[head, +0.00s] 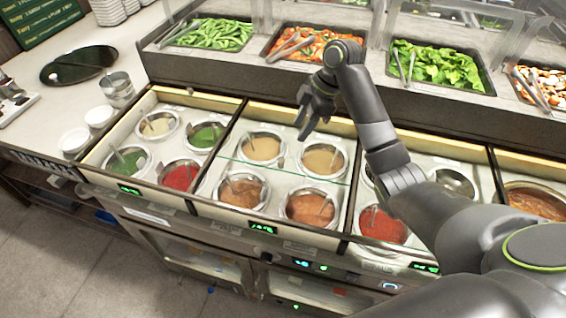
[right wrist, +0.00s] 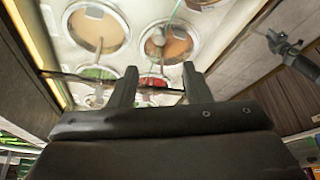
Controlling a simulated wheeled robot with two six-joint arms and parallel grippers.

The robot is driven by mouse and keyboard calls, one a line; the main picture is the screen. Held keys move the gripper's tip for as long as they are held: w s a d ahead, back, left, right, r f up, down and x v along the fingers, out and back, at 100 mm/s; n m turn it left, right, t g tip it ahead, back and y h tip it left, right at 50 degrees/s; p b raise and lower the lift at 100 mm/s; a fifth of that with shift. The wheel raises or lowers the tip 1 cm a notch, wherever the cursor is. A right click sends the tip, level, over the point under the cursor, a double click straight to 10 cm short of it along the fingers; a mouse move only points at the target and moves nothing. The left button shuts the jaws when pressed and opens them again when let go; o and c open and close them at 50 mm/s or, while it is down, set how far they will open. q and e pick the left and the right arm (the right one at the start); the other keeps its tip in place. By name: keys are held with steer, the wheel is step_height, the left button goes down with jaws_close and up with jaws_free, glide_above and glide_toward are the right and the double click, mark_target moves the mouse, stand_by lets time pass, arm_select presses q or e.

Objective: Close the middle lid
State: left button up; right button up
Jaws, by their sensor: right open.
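The middle section of the counter holds several round wells of orange and brown sauce, such as the back left well (head: 263,148). A thin greenish glass edge (head: 283,172) crosses this section between its back and front wells. It looks like the edge of a clear middle lid, but I cannot tell how far the pane reaches. My right gripper (head: 308,118) hangs at the back of the middle section, fingers apart and empty. In the right wrist view its two fingers (right wrist: 160,88) stand apart with wells beyond them. My left gripper is not in the head view.
Left wells with green sauce (head: 128,161) and right wells with red sauce (head: 382,224) flank the middle section. Behind runs a raised shelf with food trays (head: 218,35). My right arm covers part of the right section. A dark jointed shape (right wrist: 290,52) is unclear.

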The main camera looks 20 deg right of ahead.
mark_target(282, 160)
arm_select(q)
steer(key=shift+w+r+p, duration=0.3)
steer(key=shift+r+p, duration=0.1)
steer(key=shift+p, duration=0.4)
arm_select(e)
steer(key=x, duration=1.3)
steer(key=shift+s, duration=0.1)
steer(key=shift+c, duration=0.2)
jaws_close()
